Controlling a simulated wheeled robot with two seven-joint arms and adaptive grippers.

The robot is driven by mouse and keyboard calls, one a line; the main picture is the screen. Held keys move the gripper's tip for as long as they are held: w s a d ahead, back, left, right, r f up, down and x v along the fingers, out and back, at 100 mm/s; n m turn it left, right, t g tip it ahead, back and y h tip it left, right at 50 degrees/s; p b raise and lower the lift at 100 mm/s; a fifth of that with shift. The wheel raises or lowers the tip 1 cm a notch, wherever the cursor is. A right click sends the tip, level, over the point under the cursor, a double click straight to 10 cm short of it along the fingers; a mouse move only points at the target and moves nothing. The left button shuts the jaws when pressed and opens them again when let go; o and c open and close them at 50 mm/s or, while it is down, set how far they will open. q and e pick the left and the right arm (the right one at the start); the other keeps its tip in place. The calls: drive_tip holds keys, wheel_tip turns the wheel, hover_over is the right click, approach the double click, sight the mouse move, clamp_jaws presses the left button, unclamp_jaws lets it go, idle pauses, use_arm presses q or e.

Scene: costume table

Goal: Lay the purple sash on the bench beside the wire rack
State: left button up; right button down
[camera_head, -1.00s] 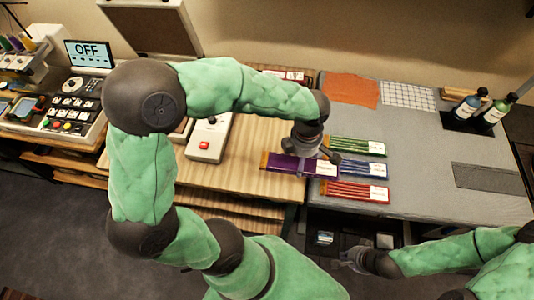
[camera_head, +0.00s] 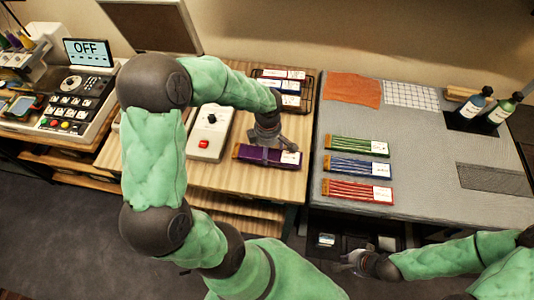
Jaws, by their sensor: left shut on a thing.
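The purple sash (camera_head: 251,154) is a flat folded strip with a white label at its right end. It is over the wooden bench (camera_head: 230,182), in front of the wire rack (camera_head: 311,97). My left gripper (camera_head: 267,147) is shut on the middle of the sash from above. I cannot tell whether the sash touches the bench. The dark wire rack holds several labelled folded sashes and is partly hidden by my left arm. My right gripper (camera_head: 352,262) is low at the front, below the grey table's edge; its jaw state is unclear.
A white box with a red button (camera_head: 210,135) stands just left of the sash. Green (camera_head: 357,146), blue (camera_head: 357,168) and red (camera_head: 357,191) sashes lie on the grey table (camera_head: 420,207). Two bottles (camera_head: 470,107) stand at the back right.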

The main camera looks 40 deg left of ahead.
use_arm(q)
drive_tip(key=shift+a+f+b, duration=0.2)
drive_tip(key=shift+f+b, duration=0.2)
drive_tip(key=shift+f, duration=1.4)
drive_tip(key=shift+f, duration=0.15)
drive_tip(key=o, duration=1.1)
drive_tip(key=shift+c, duration=0.2)
drive_tip(key=shift+r, duration=0.25)
wheel_tip(320, 180, up, 12)
drive_tip(key=p, duration=0.2)
drive_tip(key=shift+p, duration=0.4)
